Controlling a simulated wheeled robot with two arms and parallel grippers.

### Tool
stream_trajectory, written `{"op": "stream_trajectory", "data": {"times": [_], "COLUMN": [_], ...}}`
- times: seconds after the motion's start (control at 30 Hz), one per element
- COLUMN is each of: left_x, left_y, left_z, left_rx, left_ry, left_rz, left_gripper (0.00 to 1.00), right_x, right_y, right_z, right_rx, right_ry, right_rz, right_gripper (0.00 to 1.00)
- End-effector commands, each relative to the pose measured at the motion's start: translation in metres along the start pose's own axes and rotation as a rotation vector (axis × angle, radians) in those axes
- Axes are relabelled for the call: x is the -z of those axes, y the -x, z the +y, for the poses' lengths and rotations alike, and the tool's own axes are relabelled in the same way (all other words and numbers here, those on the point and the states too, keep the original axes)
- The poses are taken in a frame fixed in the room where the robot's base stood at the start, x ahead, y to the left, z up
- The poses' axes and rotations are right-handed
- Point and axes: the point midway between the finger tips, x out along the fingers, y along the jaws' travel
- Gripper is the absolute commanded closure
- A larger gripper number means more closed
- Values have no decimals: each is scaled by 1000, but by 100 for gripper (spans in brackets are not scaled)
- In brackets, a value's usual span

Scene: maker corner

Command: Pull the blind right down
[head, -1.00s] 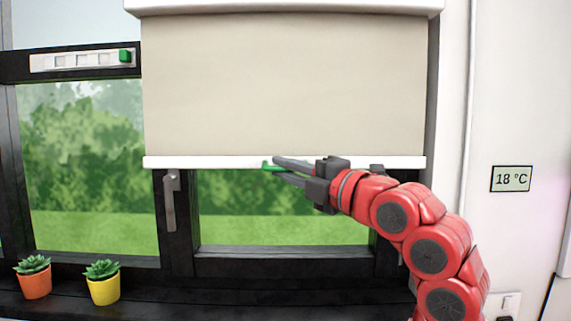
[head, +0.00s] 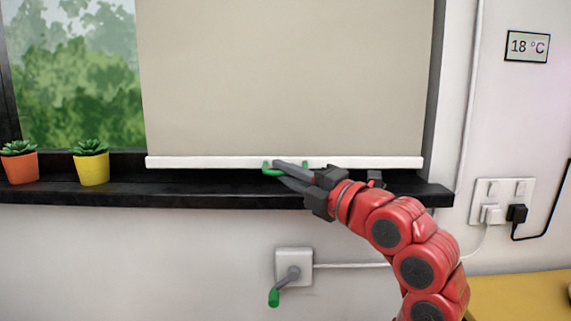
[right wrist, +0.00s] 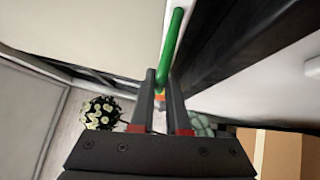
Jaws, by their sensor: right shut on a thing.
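The beige blind (head: 285,80) hangs down over the window in the head view. Its white bottom bar (head: 200,162) is level with the dark window sill, in front of it. A green handle (head: 271,170) is fixed at the middle of the bar. My right gripper (head: 276,172) is shut on this handle; the fingers hide part of it. In the right wrist view the green handle (right wrist: 172,45) runs up from between the fingertips (right wrist: 161,95). My left gripper is not in view.
An orange pot (head: 21,167) and a yellow pot (head: 91,168) with plants stand on the sill (head: 230,195), left of the blind. Below is a wall box with a green-tipped crank (head: 285,280). Sockets (head: 502,200) with plugs are at the right.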

Motion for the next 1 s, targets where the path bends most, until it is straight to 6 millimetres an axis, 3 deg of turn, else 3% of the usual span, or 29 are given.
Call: {"op": "stream_trajectory", "data": {"times": [0.13,0.57,0.6,0.73,1.0], "left_x": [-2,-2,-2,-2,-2], "left_y": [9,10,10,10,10], "left_z": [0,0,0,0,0], "left_rx": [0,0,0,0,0], "left_ry": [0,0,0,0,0], "left_rz": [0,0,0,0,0], "left_gripper": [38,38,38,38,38], "right_x": [2,2,2,2,2], "right_y": [2,2,1,2,2], "right_z": [-13,-19,-19,-18,-16], "right_rx": [0,8,8,6,2], "right_ry": [0,-3,-4,-3,-1], "right_rz": [0,3,4,2,0], "right_gripper": [100,100,81,58,56]}}
